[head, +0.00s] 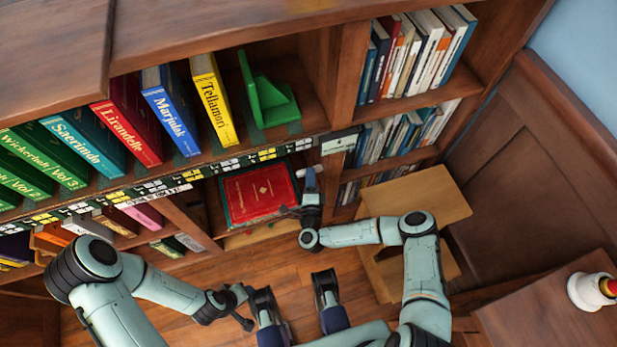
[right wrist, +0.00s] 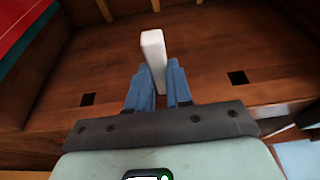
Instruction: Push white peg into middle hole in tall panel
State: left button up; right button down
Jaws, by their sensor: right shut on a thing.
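The white peg (right wrist: 153,56) stands between the two blue fingers of my right gripper (right wrist: 165,80) in the right wrist view, its far end showing beyond the fingertips. In the head view my right gripper (head: 309,182) is at the shelf front, right of the red book. The wooden panel (right wrist: 205,55) lies before the gripper, with one dark square hole (right wrist: 87,99) at left and another (right wrist: 238,78) at right. Any hole between them is hidden by the gripper. I cannot tell whether the peg touches the panel. My left gripper (head: 242,308) is low near the floor, its fingers unclear.
A red book (head: 259,194) lies in the lower shelf compartment, left of my right gripper. Colourful books, including a yellow one (head: 213,98), and a green bookend (head: 266,98) stand above. A wooden stool-like piece (head: 440,190) is at right, close to my right arm. Floor shows below.

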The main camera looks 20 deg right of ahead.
pick_arm(q)
jog(key=shift+r, duration=0.15)
pick_arm(e)
jog(key=shift+d, duration=1.4)
jog(key=c, duration=0.9)
grip_release()
jog(key=shift+w, duration=0.1)
jog(key=shift+c, duration=0.2)
jog(key=shift+d+r, duration=0.15)
pick_arm(q)
jog(key=shift+g+h, duration=0.3)
jog(key=shift+g, duration=0.5)
jog(key=s+r, duration=0.1)
jog(key=s+d+p, duration=0.1)
jog(key=s, duration=0.1)
jog(key=s+d+r+p, duration=0.1)
jog(key=shift+s+d+r, duration=0.1)
jog(key=shift+s+r, duration=0.25)
jog(key=shift+s, duration=0.05)
pick_arm(e)
send_near(319, 170)
jog(key=v, duration=0.3)
jog(key=f+v, duration=0.1)
jog(key=v, duration=0.1)
jog(key=shift+a, duration=0.25)
